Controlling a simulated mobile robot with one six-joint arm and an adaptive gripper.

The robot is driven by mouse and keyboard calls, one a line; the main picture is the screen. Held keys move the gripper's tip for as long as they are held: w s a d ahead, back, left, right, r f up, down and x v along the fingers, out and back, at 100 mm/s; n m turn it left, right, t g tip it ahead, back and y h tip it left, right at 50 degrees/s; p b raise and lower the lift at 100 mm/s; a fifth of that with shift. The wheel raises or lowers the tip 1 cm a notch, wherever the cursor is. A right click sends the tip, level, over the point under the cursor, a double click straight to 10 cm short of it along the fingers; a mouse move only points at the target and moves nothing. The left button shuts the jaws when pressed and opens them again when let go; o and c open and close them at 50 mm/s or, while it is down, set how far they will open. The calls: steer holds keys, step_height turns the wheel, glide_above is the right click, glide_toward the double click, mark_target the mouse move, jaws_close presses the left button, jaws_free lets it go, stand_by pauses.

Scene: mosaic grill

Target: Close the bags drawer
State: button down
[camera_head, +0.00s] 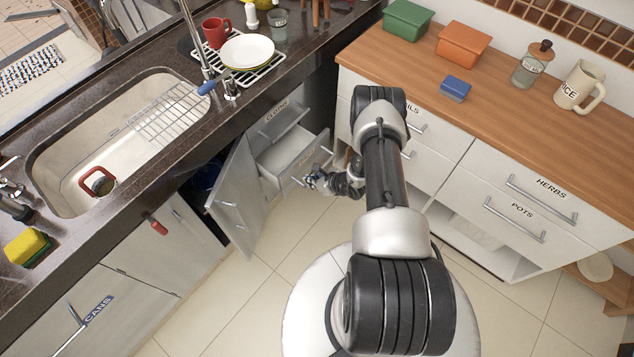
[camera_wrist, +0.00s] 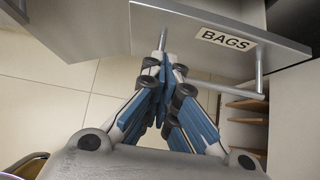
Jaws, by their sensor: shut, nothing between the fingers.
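The bags drawer (camera_head: 281,158) is pulled out from the grey cabinet under the dark counter, below the drawer labelled CLOTHS (camera_head: 276,120). Its inside shows from above in the head view. In the wrist view its grey front (camera_wrist: 285,47) carries the BAGS label (camera_wrist: 226,40) and a metal bar handle (camera_wrist: 258,78). My gripper (camera_head: 315,180) is just in front of this drawer front. Its fingers (camera_wrist: 166,64) are shut and empty, at the handle, and hide part of the bar. I cannot tell whether they touch it.
A grey cabinet door (camera_head: 235,190) stands open left of the drawer. A wooden-topped unit (camera_head: 480,110) with several drawers stands on the right, a lower one partly open.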

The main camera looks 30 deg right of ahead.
steer(key=b+x, duration=0.1)
steer(key=x, duration=0.2)
steer(key=shift+w+a+f, duration=0.15)
steer(key=shift+w+f, duration=0.05)
steer(key=shift+w, duration=0.15)
steer(key=w, duration=0.2)
steer(key=w+a, duration=0.1)
steer(key=shift+r+b, duration=0.25)
steer(key=shift+b, duration=0.15)
